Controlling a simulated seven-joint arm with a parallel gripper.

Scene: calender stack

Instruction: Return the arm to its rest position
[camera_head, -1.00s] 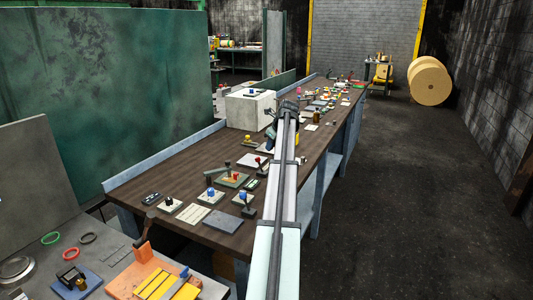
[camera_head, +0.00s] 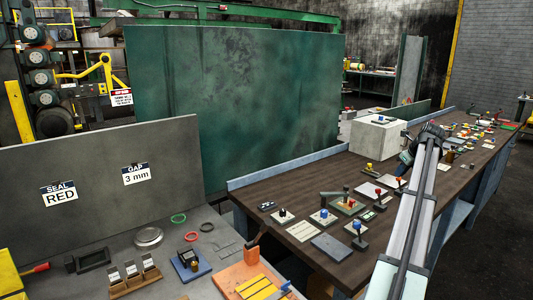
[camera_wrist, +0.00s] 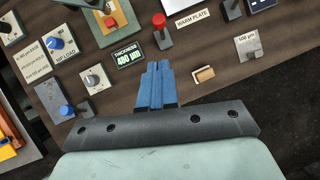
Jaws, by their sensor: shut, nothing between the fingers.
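My arm reaches out over the long brown bench (camera_head: 295,178) from the lower right in the head view. My gripper (camera_head: 405,160) hangs at the arm's far end, above the bench, near the pale box. In the wrist view, the blue fingers of my gripper (camera_wrist: 157,72) are together with nothing between them. The height of the fingers above the bench is hard to tell.
A pale box (camera_head: 377,138) stands on the bench beside my gripper. Several knobs and levers cover the bench. A green panel (camera_head: 235,105) stands behind. The grey table (camera_head: 215,218) at the near left holds coloured rings, an orange block (camera_head: 240,275) and a sign board (camera_head: 95,160).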

